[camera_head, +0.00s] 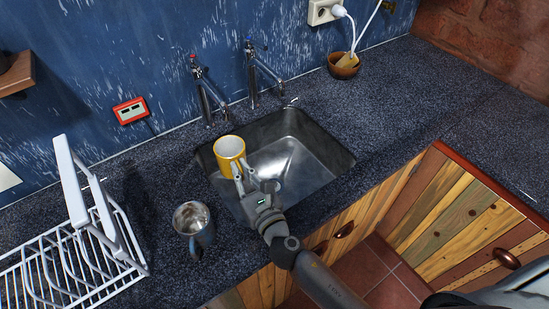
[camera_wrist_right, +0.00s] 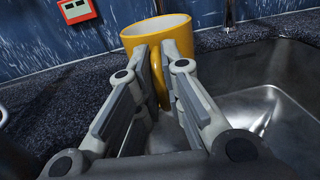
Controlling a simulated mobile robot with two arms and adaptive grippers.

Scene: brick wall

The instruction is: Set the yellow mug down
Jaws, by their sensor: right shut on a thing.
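The yellow mug (camera_head: 229,149), white inside, is upright at the left back part of the sink in the head view. My right gripper (camera_head: 240,178) is shut on it from the front. In the right wrist view the mug (camera_wrist_right: 155,33) stands beyond the fingers of my right gripper (camera_wrist_right: 163,75), which close around its handle side. The fingers hide part of the handle. I cannot tell whether the mug's base touches anything. My left gripper is not in view.
The metal sink (camera_head: 318,150) is otherwise empty. A grey-blue mug (camera_head: 195,222) stands on the dark counter left of it. A white dish rack (camera_head: 70,255) is at the far left. Two taps (camera_head: 205,95) rise behind. A wooden bowl (camera_head: 343,68) sits at the back right; the right counter is clear.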

